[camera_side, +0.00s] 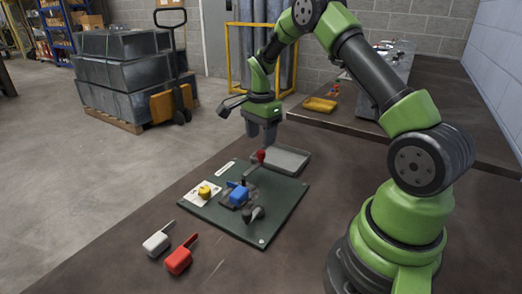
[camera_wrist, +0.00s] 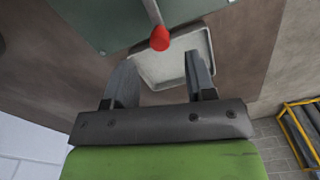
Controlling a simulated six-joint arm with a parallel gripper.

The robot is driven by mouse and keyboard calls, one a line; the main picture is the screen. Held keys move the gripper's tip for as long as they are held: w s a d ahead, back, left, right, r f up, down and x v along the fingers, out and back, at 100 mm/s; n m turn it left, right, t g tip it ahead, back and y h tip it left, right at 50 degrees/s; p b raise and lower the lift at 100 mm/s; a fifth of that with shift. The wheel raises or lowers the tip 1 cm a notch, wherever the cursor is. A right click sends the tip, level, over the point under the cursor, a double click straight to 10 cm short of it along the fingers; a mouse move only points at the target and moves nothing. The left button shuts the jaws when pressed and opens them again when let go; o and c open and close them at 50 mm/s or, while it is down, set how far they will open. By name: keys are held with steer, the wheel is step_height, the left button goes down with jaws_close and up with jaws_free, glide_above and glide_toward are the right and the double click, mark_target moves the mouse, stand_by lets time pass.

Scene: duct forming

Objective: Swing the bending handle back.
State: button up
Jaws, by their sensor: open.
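The bending handle (camera_side: 248,172) is a thin grey lever with a red knob (camera_side: 261,156) at its upper end, rising from the dark green plate (camera_side: 285,208). My gripper (camera_side: 262,143) is open and points down just above the knob in the side view. In the wrist view the red knob (camera_wrist: 160,38) lies just beyond the gap between my two spread fingers (camera_wrist: 161,62). Nothing is held. Whether the fingers reach around the knob or touch it is hard to tell. A blue block (camera_side: 239,196) sits on the plate near the lever's lower end.
A shallow grey tray (camera_side: 291,161) lies just behind the plate, and also shows in the wrist view (camera_wrist: 172,72). A yellow piece (camera_side: 204,191) and a black knob (camera_side: 252,214) are on the plate. A white-grey tool (camera_side: 156,243) and a red tool (camera_side: 179,260) lie in front.

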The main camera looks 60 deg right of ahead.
mark_target(261, 151)
step_height(261, 151, down, 5)
steer(key=shift+f, duration=0.1)
stand_by(0.3)
jaws_close()
